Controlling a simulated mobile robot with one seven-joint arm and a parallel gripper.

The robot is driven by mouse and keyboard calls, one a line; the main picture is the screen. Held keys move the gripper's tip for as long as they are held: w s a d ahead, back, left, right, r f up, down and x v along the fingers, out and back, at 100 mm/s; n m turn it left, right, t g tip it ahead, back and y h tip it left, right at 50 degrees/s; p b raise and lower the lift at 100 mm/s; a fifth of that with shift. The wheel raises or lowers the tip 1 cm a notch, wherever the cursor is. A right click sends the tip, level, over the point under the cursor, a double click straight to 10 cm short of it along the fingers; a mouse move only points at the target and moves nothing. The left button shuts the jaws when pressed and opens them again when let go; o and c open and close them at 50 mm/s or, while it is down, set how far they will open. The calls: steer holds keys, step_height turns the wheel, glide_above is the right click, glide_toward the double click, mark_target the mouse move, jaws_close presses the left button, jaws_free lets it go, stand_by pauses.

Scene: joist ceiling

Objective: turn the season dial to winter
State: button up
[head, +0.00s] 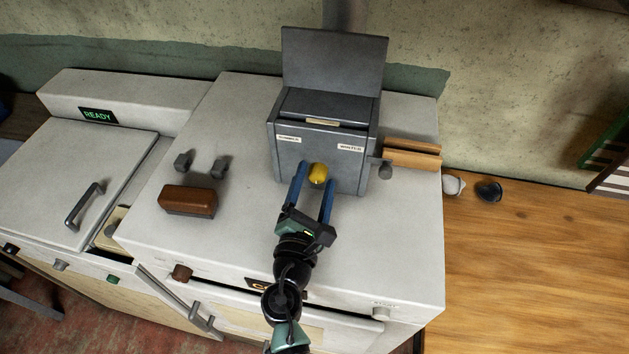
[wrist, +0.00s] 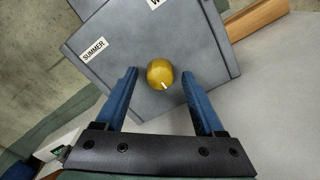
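The season dial (head: 318,174) is a round yellow knob on the front of a grey metal box (head: 285,165). A SUMMER label (wrist: 93,50) is on the left of the box front and a WINTER label (head: 350,148) on the right. In the wrist view the dial (wrist: 160,72) has a short white mark at its lower edge, on the side towards my gripper, away from both labels. My gripper (head: 314,178) is open, its blue fingers either side of the dial. In the wrist view gaps show between the dial and both fingers.
The box has a raised lid (head: 335,65) and stands on a white counter (head: 240,130). A wooden block (head: 412,152) sits at its right. A brown block (head: 187,200) and two small grey pieces lie left. A white unit with a READY display (head: 98,115) is further left.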

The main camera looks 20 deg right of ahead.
jaws_close()
steer(key=shift+f+m+b, duration=0.1)
steer(key=shift+m+b, duration=0.3)
steer(key=shift+b, duration=0.05)
steer(key=shift+f+m+b, duration=0.1)
steer(key=shift+m+b, duration=0.85)
steer(key=shift+m, duration=0.05)
steer(key=m+b, duration=0.5)
steer(key=m, duration=0.1)
steer(key=m+b, duration=0.4)
steer(key=shift+m, duration=0.4)
steer(key=shift+m+b, duration=1.8)
steer(key=shift+m, duration=0.2)
steer(key=shift+r+m, duration=0.2)
steer(key=shift+m, duration=0.1)
